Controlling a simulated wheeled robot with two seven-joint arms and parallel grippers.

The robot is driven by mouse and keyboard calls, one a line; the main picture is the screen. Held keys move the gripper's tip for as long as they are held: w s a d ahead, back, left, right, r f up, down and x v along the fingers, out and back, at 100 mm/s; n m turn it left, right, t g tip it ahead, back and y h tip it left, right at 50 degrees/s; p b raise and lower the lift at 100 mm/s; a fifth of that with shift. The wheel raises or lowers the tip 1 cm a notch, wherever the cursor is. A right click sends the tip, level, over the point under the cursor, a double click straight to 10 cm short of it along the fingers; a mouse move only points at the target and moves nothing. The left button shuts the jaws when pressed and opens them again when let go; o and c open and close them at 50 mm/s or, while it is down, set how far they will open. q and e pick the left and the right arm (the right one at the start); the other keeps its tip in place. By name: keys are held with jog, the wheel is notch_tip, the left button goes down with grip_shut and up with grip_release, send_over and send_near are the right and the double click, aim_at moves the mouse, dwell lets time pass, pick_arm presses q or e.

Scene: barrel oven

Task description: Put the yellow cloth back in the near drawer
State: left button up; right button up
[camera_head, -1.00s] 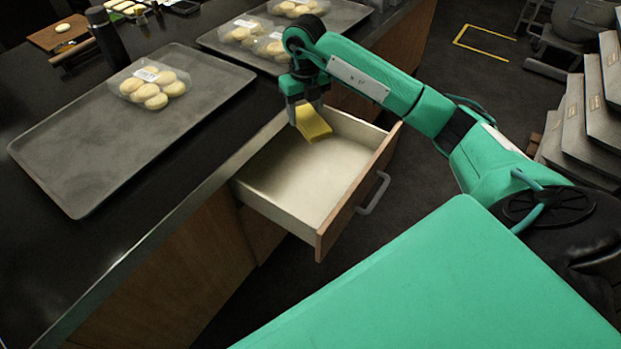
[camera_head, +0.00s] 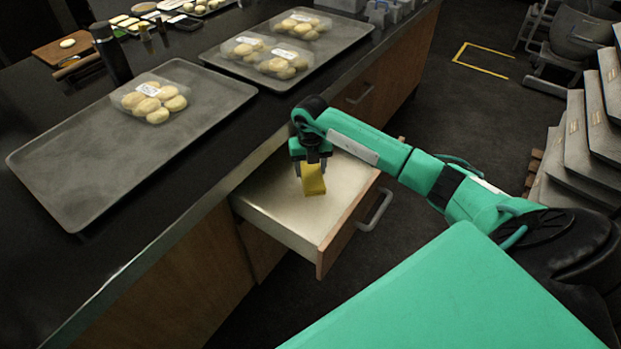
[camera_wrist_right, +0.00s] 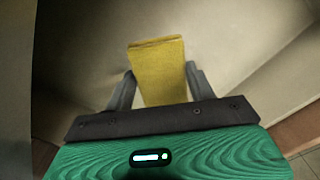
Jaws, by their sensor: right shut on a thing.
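The yellow cloth (camera_head: 313,180) is a small folded block held by my right gripper (camera_head: 311,170). The gripper is shut on it and points down over the open near drawer (camera_head: 290,215). In the right wrist view the cloth (camera_wrist_right: 160,72) sits between the two grey fingers (camera_wrist_right: 160,90), with the pale drawer inside around it. I cannot tell whether the cloth touches the drawer floor. The drawer is pulled out and its visible inside is bare. My left gripper is not in view.
The dark counter (camera_head: 150,210) runs above the drawer. It carries a grey tray (camera_head: 70,175) with a pack of buns (camera_head: 152,98) and another tray (camera_head: 345,35) with several packs. The drawer's grey handle (camera_head: 376,212) sticks out at right. Dark floor lies beyond.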

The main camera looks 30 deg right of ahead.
aim_at(310, 178)
jog(key=shift+f, duration=2.4)
jog(key=shift+f, duration=0.15)
jog(key=o, duration=1)
jog(key=shift+o, duration=0.2)
notch_tip(310, 178, up, 12)
jog(key=shift+r, duration=0.15)
